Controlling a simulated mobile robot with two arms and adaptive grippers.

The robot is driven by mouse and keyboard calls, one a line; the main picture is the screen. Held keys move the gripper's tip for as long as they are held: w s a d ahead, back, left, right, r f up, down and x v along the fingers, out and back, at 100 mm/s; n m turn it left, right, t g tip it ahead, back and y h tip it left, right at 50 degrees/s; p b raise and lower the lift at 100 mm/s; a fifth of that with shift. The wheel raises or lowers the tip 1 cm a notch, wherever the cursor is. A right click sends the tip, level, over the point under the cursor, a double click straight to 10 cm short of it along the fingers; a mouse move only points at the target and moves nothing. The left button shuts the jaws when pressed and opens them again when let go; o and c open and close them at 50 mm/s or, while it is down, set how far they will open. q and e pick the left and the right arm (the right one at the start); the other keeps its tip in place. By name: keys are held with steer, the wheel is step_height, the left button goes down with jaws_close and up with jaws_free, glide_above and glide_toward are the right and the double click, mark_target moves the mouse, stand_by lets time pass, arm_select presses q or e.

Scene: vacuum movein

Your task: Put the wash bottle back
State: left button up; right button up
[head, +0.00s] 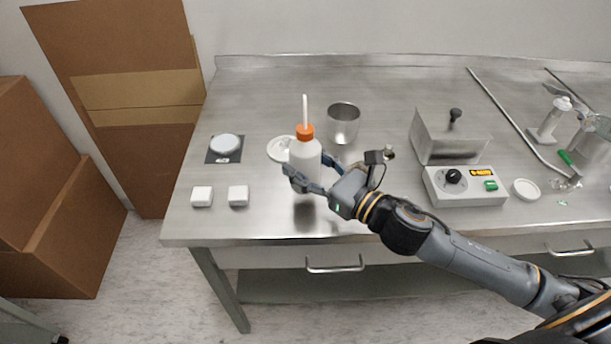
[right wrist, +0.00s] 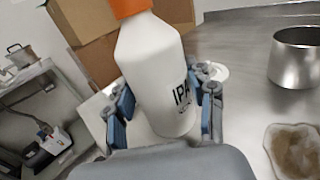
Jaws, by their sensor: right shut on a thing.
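The wash bottle (head: 305,160) is white with an orange cap and a thin white spout. My right gripper (head: 310,180) is shut on it, with fingers on both sides of its body. The bottle is upright in the head view, and a dark patch shows on the table below it. In the right wrist view the bottle (right wrist: 155,75) stands between the two fingers (right wrist: 163,112), with "IPA" lettering on its side. A white round dish (head: 281,149) lies behind and left of the bottle, partly covered by it. My left gripper is not in view.
A steel beaker (head: 343,122) stands right behind the bottle. A control box (head: 466,186) and glassware are on the right. The table's front middle is mostly bare.

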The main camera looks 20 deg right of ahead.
steer(key=shift+w+f, duration=0.15)
steer(key=shift+f, duration=0.75)
steer(key=shift+w+f, duration=0.1)
steer(key=shift+f, duration=0.8)
steer(key=shift+f, duration=0.1)
steer(key=shift+f+b, duration=0.15)
steer(key=shift+b, duration=0.15)
steer(key=o, duration=0.7)
steer(key=shift+o, duration=0.2)
steer(key=b+v, duration=0.1)
steer(key=v, duration=0.5)
steer(key=b+v, duration=0.1)
steer(key=v, duration=0.5)
steer(key=shift+r+b, duration=0.25)
steer(key=shift+b, duration=0.05)
